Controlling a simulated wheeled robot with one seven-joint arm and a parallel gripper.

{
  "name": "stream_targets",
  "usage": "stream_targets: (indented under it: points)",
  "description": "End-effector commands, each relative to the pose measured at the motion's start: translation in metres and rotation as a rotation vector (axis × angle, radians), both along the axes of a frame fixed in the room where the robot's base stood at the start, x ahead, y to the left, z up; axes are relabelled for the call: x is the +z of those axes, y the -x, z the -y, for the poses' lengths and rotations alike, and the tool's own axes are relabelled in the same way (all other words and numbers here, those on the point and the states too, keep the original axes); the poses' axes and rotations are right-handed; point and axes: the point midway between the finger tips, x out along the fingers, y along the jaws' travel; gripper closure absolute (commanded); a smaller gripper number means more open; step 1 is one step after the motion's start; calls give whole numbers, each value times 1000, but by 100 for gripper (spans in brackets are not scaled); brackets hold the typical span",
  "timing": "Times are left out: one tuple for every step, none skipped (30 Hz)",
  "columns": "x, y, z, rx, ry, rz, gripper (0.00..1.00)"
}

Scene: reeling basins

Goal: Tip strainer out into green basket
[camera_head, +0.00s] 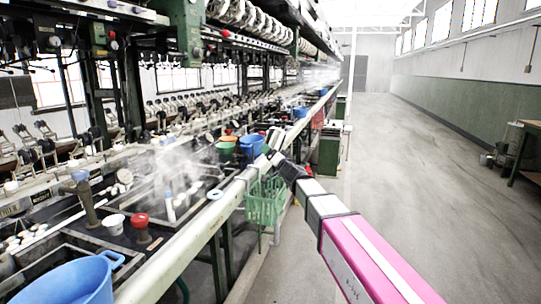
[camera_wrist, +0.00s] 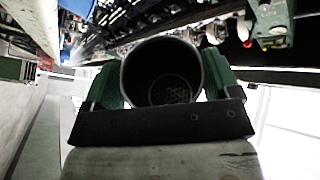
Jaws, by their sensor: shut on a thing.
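The green basket (camera_head: 265,203) is an open plastic crate with slotted walls, hanging at the outer side of the basin rail in the head view. My gripper (camera_head: 269,148) is above the basket, close to the rail. In the wrist view, my gripper (camera_wrist: 162,82) has its two green fingers shut on the strainer (camera_wrist: 137,72), a dark round cup. Its open mouth faces the wrist camera and its perforated bottom shows inside. I cannot make out any contents. In the head view the strainer is too small and hidden to tell apart from the gripper.
The long pale rail (camera_head: 196,228) runs along the basins. A blue basin (camera_head: 72,283) is at the front left. A blue bucket (camera_head: 252,144) and a green bowl (camera_head: 226,147) stand behind the rail. Steam rises over the basins. The grey floor (camera_head: 400,165) at right is clear.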

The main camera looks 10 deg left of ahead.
Motion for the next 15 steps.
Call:
stream_targets:
  points:
    - [0, 0, 0, 0, 0, 0, 59]
    - [0, 0, 0, 0, 0, 0, 59]
    - [0, 0, 0, 0, 0, 0, 59]
    - [0, 0, 0, 0, -1, -1, 59]
    - [0, 0, 0, 1, -1, -4, 59]
    - [0, 0, 0, 2, -4, -12, 59]
    - [0, 0, 0, 4, -6, -21, 59]
    - [0, 1, -1, 6, -10, -32, 59]
    - [0, 1, -1, 9, -17, -52, 59]
    - [0, 1, -1, 11, -22, -70, 59]
    - [0, 1, -2, 13, -30, -91, 59]
    - [0, 2, -2, 16, -40, -124, 59]
    - [0, 2, -2, 19, -51, -148, 59]
    - [0, 2, -2, 19, -61, -176, 59]
    - [-1, 2, -2, 20, -74, -211, 59]
